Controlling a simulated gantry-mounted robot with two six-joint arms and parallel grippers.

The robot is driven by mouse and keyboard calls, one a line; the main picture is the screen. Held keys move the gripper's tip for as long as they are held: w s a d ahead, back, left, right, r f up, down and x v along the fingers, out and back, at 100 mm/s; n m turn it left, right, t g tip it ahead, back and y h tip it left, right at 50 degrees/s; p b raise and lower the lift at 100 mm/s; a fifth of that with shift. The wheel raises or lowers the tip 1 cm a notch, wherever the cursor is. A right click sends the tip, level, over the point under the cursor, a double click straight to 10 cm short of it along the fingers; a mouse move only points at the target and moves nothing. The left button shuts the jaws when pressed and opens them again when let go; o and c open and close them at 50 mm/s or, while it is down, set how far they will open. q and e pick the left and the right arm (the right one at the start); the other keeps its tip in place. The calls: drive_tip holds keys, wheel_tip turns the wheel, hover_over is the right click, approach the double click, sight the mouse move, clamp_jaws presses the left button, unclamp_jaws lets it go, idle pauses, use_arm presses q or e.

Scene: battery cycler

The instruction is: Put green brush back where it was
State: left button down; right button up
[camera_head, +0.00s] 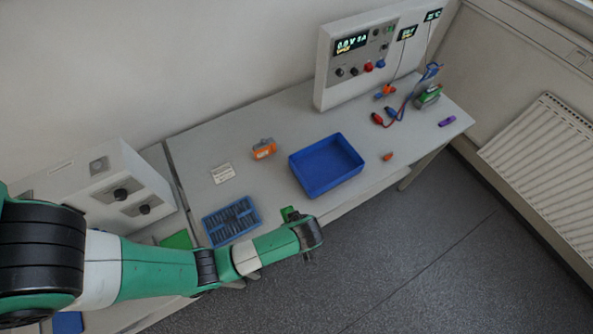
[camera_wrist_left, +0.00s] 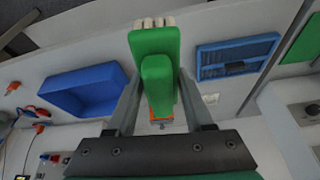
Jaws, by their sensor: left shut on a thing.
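The green brush (camera_wrist_left: 154,45) is held between the two fingers of my left gripper (camera_wrist_left: 158,88). Its pale bristles show at the top of the left wrist view. In the head view only a small green part of the brush (camera_head: 289,213) shows beside my wrist, near the table's front edge, and the fingers are mostly hidden. The brush appears to be above the table, between the blue slotted tray (camera_head: 231,221) and the empty blue bin (camera_head: 326,165). My right gripper is in neither view.
An orange device (camera_head: 264,149) and a small label card (camera_head: 222,174) lie toward the back. The cycler panel (camera_head: 364,55) stands at the back right, with red and blue leads nearby. A green mat (camera_head: 176,240) lies left of the slotted tray. A purple item (camera_head: 447,121) lies far right.

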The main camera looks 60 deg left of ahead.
use_arm(q)
drive_tip(key=shift+a+f+n+b, duration=0.35)
drive_tip(key=shift+f+n, duration=0.25)
drive_tip(key=shift+f, duration=0.2)
drive_tip(key=shift+s+a+r+g, duration=0.1)
drive_tip(key=shift+a+r+g, duration=0.1)
drive_tip(key=shift+g, duration=0.1)
drive_tip(key=w+a+f+b, duration=0.1)
drive_tip(key=a+f, duration=0.2)
drive_tip(key=a, duration=0.1)
drive_tip(key=a+f+b, duration=0.1)
drive_tip(key=a+f, duration=0.2)
drive_tip(key=a, duration=0.1)
drive_tip(key=w+a+f+b, duration=0.1)
drive_tip(key=a+f+b, duration=0.1)
drive_tip(key=a+f, duration=0.1)
drive_tip(key=shift+w+a, duration=0.35)
drive_tip(key=shift+a, duration=0.55)
drive_tip(key=shift+a+f, duration=0.2)
drive_tip(key=f+b, duration=0.1)
drive_tip(key=f, duration=0.2)
drive_tip(key=shift+w+a+f+b, duration=0.1)
drive_tip(key=shift+a+f+b, duration=0.1)
drive_tip(key=shift+f+b, duration=0.15)
drive_tip(key=shift+r, duration=0.1)
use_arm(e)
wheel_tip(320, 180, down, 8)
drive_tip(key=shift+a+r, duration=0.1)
